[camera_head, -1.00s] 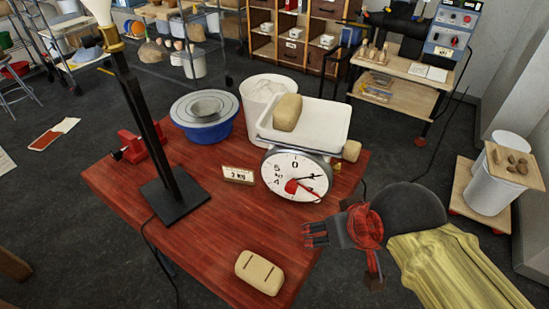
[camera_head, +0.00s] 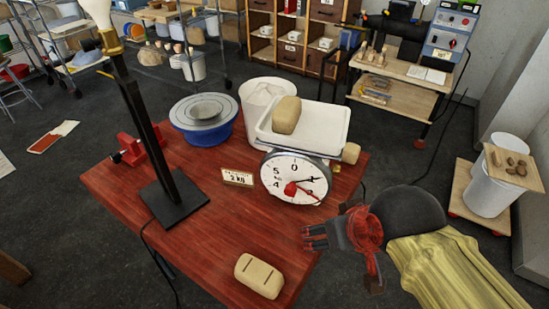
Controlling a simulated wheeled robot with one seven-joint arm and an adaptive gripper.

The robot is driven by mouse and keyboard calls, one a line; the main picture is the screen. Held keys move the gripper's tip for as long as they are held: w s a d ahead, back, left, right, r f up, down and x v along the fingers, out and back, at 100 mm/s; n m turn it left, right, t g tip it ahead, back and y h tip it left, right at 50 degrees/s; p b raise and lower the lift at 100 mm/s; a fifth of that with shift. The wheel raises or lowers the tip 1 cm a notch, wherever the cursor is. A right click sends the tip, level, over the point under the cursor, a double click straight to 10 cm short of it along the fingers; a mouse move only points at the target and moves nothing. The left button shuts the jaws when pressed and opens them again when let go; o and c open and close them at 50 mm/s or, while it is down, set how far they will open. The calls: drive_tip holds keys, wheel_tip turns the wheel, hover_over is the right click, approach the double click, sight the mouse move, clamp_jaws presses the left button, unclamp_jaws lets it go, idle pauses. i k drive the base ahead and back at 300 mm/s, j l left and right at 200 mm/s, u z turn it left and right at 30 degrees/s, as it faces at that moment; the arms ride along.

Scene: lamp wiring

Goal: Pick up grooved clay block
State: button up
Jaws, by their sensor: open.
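The grooved clay block (camera_head: 259,275) is a tan, rounded block with dark grooves in its top. It lies flat on the front part of the red wooden table (camera_head: 215,255). My gripper (camera_head: 304,238) is open and empty. It points left from the right edge of the table, up and to the right of the block in the picture and apart from it. A second, smooth clay block (camera_head: 286,115) rests on the white pan of the scale (camera_head: 297,178). Nothing hides the grooved block.
A black lamp stand (camera_head: 175,201) stands left of the block. A small sign (camera_head: 237,177) reading about 2 kg, a red clamp (camera_head: 142,148), a blue basin (camera_head: 203,130) and a white bucket (camera_head: 262,96) are farther back. The table around the grooved block is clear.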

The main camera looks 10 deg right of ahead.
sight(256, 273)
drive_tip(key=u, duration=0.8)
drive_tip(key=k+l+u, duration=0.15)
drive_tip(key=u, duration=0.3)
drive_tip(key=k+l+u, duration=0.1)
drive_tip(key=u, duration=0.35)
drive_tip(key=k+u, duration=0.25)
drive_tip(key=u, duration=0.15)
drive_tip(key=k+u, duration=0.2)
drive_tip(key=u, duration=0.25)
drive_tip(key=k+j, duration=0.15)
drive_tip(key=k, duration=0.15)
drive_tip(key=k+j, duration=0.1)
drive_tip(key=k, duration=0.15)
